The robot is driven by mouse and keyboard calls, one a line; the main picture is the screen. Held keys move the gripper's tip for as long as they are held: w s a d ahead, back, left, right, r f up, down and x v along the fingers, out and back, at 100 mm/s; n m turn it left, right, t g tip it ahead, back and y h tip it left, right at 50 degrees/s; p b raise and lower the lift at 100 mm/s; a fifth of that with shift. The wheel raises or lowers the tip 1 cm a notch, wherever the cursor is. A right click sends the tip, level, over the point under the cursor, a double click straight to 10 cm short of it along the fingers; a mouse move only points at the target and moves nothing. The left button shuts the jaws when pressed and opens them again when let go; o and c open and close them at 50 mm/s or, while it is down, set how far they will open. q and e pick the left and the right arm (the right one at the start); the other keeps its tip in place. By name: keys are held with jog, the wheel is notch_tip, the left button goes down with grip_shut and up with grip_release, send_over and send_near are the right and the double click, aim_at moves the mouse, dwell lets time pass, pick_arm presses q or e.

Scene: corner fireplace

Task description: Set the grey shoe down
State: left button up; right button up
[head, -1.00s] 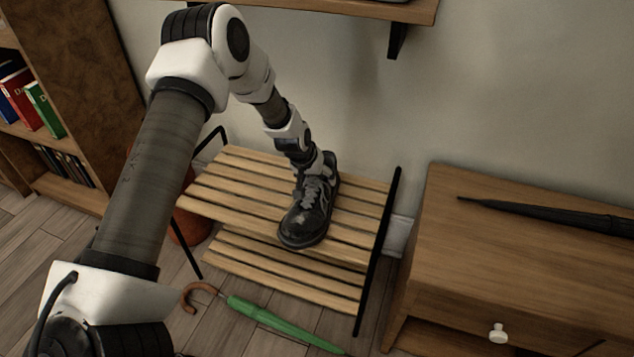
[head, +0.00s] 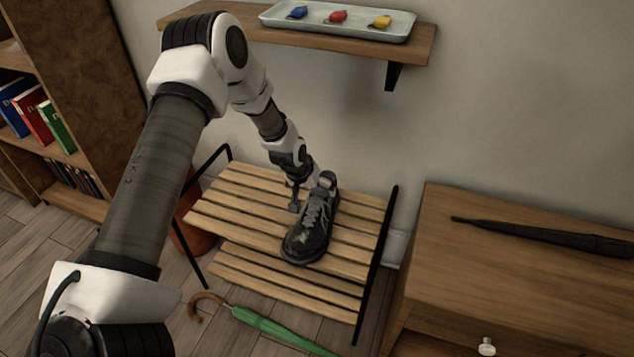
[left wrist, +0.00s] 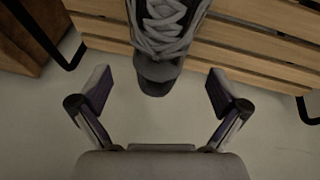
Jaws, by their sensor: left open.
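The grey shoe (head: 310,228), dark with pale laces, rests on the top slats of the wooden shoe rack (head: 232,189). Its toe points toward the front of the rack and its heel toward the wall. My left gripper (head: 302,198) is at the heel end of the shoe, partly hidden behind it in the head view. In the left wrist view the gripper (left wrist: 156,95) is open, with its fingers wide apart and the heel of the shoe (left wrist: 158,45) just ahead and between them, touching neither finger. My right gripper is not in view.
A green umbrella (head: 268,325) lies on the floor before the rack. A wooden cabinet (head: 450,255) with a black umbrella (head: 550,236) stands at right. A wall shelf (head: 425,45) above holds a tray (head: 350,33) with small coloured items. A bookcase (head: 105,90) stands at left.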

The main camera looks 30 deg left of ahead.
aim_at(307, 208)
pick_arm(q)
jog(key=p+v, duration=0.7)
jog(key=shift+m+g, duration=0.6)
jog(key=shift+g, duration=0.2)
jog(key=s+d+f, duration=0.1)
jog(key=s+d, duration=0.1)
jog(key=s+d+f, duration=0.2)
jog(key=s, duration=0.1)
jog(key=s+d+f, duration=0.2)
jog(key=s, duration=0.1)
jog(key=shift+s+d+f, duration=0.2)
jog(key=s+d+f+m+g, duration=0.1)
jog(key=s+d, duration=0.3)
jog(key=s, duration=0.8)
jog(key=s+d+f+m+g, duration=0.1)
jog(key=s+d, duration=0.3)
jog(key=s, duration=0.8)
jog(key=shift+f+g, duration=0.3)
jog(key=shift+g, duration=0.4)
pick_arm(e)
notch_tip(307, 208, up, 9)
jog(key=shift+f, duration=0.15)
